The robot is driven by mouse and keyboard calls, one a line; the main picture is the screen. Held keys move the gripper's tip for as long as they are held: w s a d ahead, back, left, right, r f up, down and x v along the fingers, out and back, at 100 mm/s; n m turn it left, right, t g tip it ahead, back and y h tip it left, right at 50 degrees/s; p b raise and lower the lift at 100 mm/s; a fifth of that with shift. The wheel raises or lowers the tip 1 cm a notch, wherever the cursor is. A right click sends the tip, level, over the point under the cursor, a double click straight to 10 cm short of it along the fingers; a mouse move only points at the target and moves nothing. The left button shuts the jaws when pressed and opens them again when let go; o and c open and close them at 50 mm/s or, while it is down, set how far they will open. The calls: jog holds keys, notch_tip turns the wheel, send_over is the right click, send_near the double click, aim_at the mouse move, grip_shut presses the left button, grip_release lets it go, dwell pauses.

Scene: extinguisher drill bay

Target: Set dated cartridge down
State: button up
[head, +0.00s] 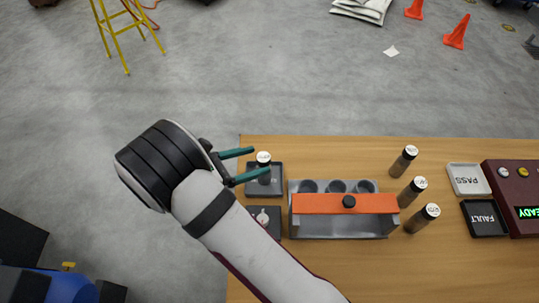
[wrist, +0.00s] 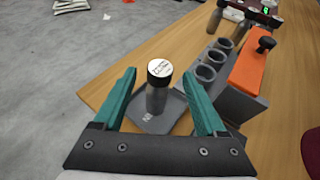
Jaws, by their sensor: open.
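A dark cartridge with a white labelled cap (head: 263,158) stands upright on a small grey tray (head: 252,188) at the table's left end. In the wrist view the same cartridge (wrist: 158,85) stands between my two teal fingers, with a visible gap on each side, on the grey tray (wrist: 143,124). My gripper (head: 246,165) is open and reaches in from the left of the cartridge; it also shows in the wrist view (wrist: 160,98). The print on the cap is too small to read. Several other cartridges, one of them here (head: 404,160), stand on the table to the right.
A grey rack (head: 310,225) with an orange bar and empty round holes stands right of the tray. A second dark tray (head: 270,232) with a small item is in front. PASS (head: 469,179) and FAULT (head: 484,218) trays and a maroon console (head: 507,184) are far right.

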jog(key=v, duration=0.5)
jog(key=s+d+r+m+g+y, duration=0.35)
jog(key=s+d+m+g, duration=0.2)
jog(key=d+m, duration=0.25)
jog(key=s+d+r+m+g+y, duration=0.2)
jog(key=s+d+r+m+g, duration=0.3)
jog(key=d+m, duration=0.4)
jog(key=s+a+r+m+t+y, duration=0.1)
jog(key=s+a+m+t+y, duration=0.1)
jog(key=s+m+y, duration=0.5)
jog(key=s+m, duration=0.3)
jog(key=m, duration=0.3)
jog(key=shift+s+r+t, duration=0.25)
jog(key=shift+s+t, duration=0.1)
jog(key=shift+d+y, duration=0.1)
jog(key=shift+y, duration=0.15)
